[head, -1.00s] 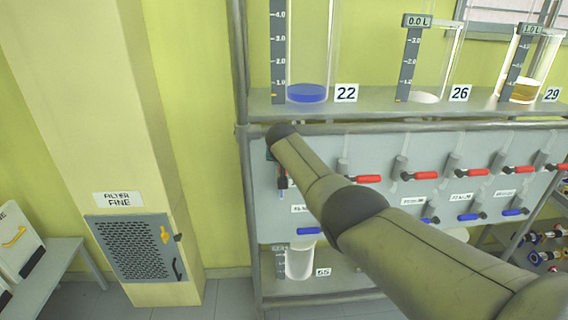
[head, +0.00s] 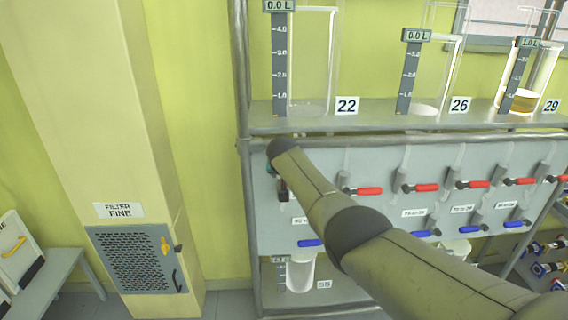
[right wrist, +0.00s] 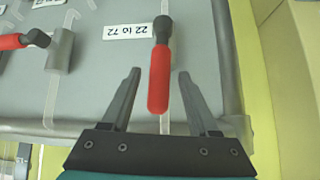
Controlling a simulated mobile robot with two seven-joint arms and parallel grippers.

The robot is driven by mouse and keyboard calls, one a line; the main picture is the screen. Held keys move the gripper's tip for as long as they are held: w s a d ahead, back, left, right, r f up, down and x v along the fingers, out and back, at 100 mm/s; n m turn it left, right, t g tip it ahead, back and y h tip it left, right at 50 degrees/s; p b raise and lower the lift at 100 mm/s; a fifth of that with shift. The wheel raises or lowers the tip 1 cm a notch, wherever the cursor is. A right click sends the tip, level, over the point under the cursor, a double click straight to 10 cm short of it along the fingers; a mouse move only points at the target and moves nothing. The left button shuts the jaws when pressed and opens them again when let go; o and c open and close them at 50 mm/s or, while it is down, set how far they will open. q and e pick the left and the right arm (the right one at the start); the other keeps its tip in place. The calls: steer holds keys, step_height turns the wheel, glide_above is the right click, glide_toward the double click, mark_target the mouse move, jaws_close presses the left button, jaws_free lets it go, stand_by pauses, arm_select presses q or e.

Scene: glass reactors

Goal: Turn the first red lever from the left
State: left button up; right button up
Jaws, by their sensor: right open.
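In the right wrist view the first red lever (right wrist: 159,80) has its handle running up and down the picture, at right angles to its neighbour. My right gripper (right wrist: 159,73) is open, with one finger on each side of the handle and a gap on both sides. In the head view my right gripper (head: 284,192) is at the left end of the valve panel; my arm hides most of it and the first lever. My left gripper is not in view.
More red levers (head: 427,187) lie sideways along the panel, with blue levers (head: 311,243) below. Cylinder 22 (head: 311,70) on the shelf looks empty. The panel's edge and a frame post (head: 243,110) are close to my right gripper.

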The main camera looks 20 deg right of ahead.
steer(key=p+v, duration=0.1)
steer(key=v, duration=1.3)
steer(key=shift+s+p, duration=0.2)
steer(key=shift+p, duration=0.2)
steer(key=shift+r, duration=0.1)
